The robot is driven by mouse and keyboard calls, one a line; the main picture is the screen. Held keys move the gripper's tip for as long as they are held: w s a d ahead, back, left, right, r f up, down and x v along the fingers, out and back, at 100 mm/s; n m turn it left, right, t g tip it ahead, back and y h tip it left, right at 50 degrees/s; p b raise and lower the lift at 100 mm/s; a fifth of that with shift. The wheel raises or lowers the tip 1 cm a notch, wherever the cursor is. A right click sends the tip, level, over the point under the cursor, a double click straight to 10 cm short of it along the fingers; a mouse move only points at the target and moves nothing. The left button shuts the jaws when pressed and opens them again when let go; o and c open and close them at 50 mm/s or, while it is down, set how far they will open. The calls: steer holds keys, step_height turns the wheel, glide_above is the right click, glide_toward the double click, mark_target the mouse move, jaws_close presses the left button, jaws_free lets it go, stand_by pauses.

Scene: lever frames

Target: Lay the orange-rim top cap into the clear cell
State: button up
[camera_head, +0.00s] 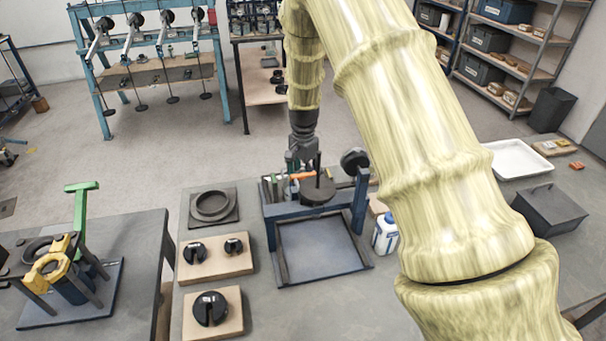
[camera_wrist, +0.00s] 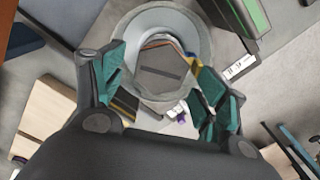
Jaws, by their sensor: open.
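My gripper (camera_head: 303,160) is over the back of a blue frame on the bench, close to an orange piece (camera_head: 302,175) and a dark round disc (camera_head: 317,192). In the wrist view my gripper (camera_wrist: 160,88) is open, with its teal fingers spread on either side of a pale grey round cup or ring (camera_wrist: 199,38). Inside that ring is a grey flat face with a dark slot (camera_wrist: 161,72) and a thin orange-brown edge. I cannot tell whether this is the orange-rim cap or the clear cell. Nothing is visibly held; contact is unclear.
The blue frame (camera_head: 363,208) has upright posts. Left of it are a dark ring on a square plate (camera_head: 230,219) and wooden blocks with black knobs (camera_head: 210,307). A white bottle (camera_head: 385,236) stands right of the frame. A green-and-yellow fixture (camera_head: 80,205) is far left.

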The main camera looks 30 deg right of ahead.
step_height(320, 180, up, 12)
stand_by(0.7)
